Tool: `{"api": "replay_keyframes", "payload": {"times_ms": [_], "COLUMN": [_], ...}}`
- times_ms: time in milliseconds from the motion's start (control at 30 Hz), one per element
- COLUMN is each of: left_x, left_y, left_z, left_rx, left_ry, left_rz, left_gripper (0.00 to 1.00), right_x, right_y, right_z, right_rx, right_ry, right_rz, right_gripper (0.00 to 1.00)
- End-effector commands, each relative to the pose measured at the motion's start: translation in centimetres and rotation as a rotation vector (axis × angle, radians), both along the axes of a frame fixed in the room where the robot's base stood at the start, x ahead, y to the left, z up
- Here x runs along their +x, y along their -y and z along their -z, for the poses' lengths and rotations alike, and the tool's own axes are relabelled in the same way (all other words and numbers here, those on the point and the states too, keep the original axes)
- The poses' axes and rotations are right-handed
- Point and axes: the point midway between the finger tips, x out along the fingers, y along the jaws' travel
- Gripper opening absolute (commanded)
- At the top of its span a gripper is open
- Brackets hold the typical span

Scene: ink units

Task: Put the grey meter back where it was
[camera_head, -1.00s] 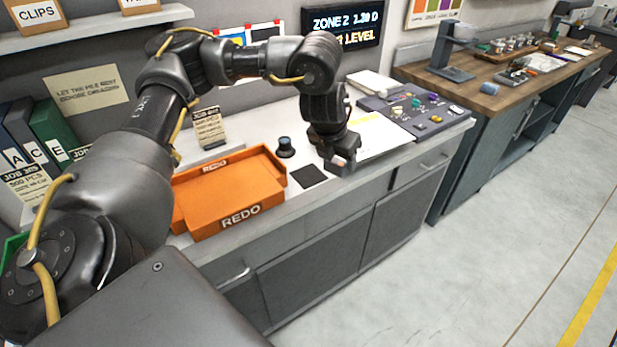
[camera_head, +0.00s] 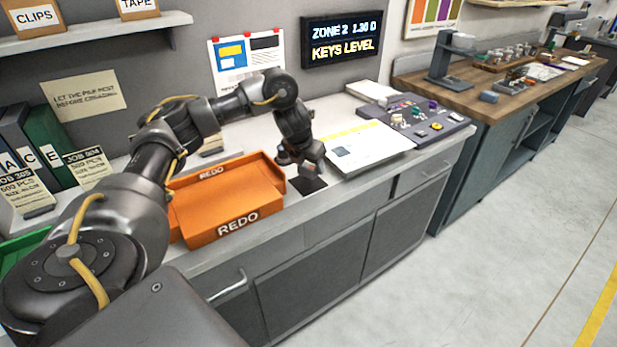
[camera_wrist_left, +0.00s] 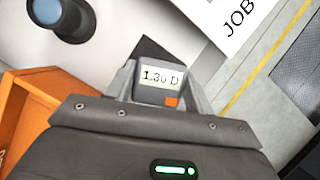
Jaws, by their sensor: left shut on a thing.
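The grey meter (camera_wrist_left: 157,84), with a display reading about 1.30 D and an orange button, is between the fingers of my left gripper (camera_wrist_left: 158,88) in the left wrist view. The gripper is shut on it. In the head view my left gripper (camera_head: 303,172) is over the worktop, at the black square pad (camera_head: 311,186), between the orange tray and the white sheet. The pad also shows partly behind the meter in the left wrist view (camera_wrist_left: 151,48). I cannot tell whether the meter touches it. My right gripper is not in view.
The orange REDO tray (camera_head: 226,222) is just left of the pad. A dark cylinder with a blue top (camera_wrist_left: 60,14) stands close by. A white sheet (camera_head: 372,148) and a grey key panel (camera_head: 430,125) lie to the right. The worktop's front edge is near.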

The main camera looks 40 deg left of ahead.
Motion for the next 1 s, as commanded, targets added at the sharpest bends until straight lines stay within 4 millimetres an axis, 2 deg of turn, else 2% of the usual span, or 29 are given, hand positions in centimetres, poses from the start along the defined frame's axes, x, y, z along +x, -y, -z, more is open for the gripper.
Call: {"api": "replay_keyframes", "payload": {"times_ms": [233,400,500,933,967,1000], "left_x": [0.2,0.2,0.2,0.3,0.3,0.3], "left_y": [-0.5,-0.8,-0.8,-0.8,-0.8,-0.8], "left_z": [0.7,3.0,3.7,4.4,4.4,4.3], "left_rx": [-0.001,-0.003,0.000,-0.001,0.000,0.000], "left_ry": [0.000,-0.004,-0.003,0.000,0.000,0.000], "left_rz": [-0.001,0.000,0.000,0.000,0.000,0.000], "left_gripper": [0.28,0.28,0.28,0.28,0.54,0.59], "right_x": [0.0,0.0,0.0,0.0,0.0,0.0], "right_y": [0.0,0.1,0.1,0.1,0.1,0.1], "right_z": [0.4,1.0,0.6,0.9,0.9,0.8], "right_rx": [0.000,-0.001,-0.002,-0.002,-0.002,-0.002], "right_ry": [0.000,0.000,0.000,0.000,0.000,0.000], "right_rz": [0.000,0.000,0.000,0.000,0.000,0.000], "right_gripper": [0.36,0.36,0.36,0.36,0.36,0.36]}}
